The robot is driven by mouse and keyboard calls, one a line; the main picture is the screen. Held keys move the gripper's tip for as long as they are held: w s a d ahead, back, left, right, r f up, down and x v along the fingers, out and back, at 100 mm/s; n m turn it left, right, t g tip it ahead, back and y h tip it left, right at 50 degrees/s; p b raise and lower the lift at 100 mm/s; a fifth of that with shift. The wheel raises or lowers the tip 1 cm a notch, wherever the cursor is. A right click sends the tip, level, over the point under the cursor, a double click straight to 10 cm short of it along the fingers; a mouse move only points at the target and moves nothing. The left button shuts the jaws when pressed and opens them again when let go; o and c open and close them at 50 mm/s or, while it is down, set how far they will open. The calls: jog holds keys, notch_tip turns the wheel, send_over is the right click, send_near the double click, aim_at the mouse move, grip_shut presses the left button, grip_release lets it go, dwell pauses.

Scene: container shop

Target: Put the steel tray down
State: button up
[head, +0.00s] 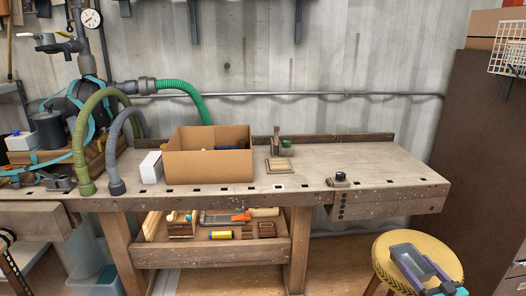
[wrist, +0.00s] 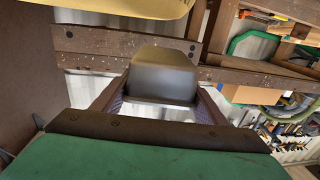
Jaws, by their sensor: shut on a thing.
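The steel tray (head: 405,252) is a small grey open box in the head view, over the round yellow stool seat (head: 443,255) at the lower right. My gripper (head: 422,268) reaches in from the bottom right corner and is shut on the tray. In the wrist view the tray (wrist: 160,75) sits between the two fingers of my gripper (wrist: 158,100). The wrist picture looks upside down, with the yellow seat (wrist: 120,9) at the top edge. A gap shows between tray and seat there, so the tray appears held above the stool. The tray's inside is hidden in the wrist view.
A wooden workbench (head: 330,168) stands behind and left, with a cardboard box (head: 208,165) and a small black-topped item (head: 340,178) on it. The bench's right end is mostly clear.

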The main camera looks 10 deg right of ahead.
jog(key=w+a+r+n+g+y, duration=0.1)
jog(key=w+a+r+n+y, duration=0.2)
jog(key=w+a, duration=0.55)
jog(key=w+a+r+n+g+y, duration=0.15)
jog(key=w+a+r+y, duration=0.3)
jog(key=a, duration=0.75)
jog(key=w+a+r+n+g+y, duration=0.1)
jog(key=a+r+n+g+y, duration=0.15)
jog(key=a, duration=0.85)
jog(key=a+r+n+g+y, duration=0.2)
jog(key=a+r+n+y, duration=0.15)
jog(key=a, duration=0.75)
jog(key=shift+y, duration=0.25)
notch_tip(320, 180, up, 5)
jog(key=p, duration=1.3)
jog(key=shift+d+f+p, duration=0.1)
jog(key=shift+p, duration=0.25)
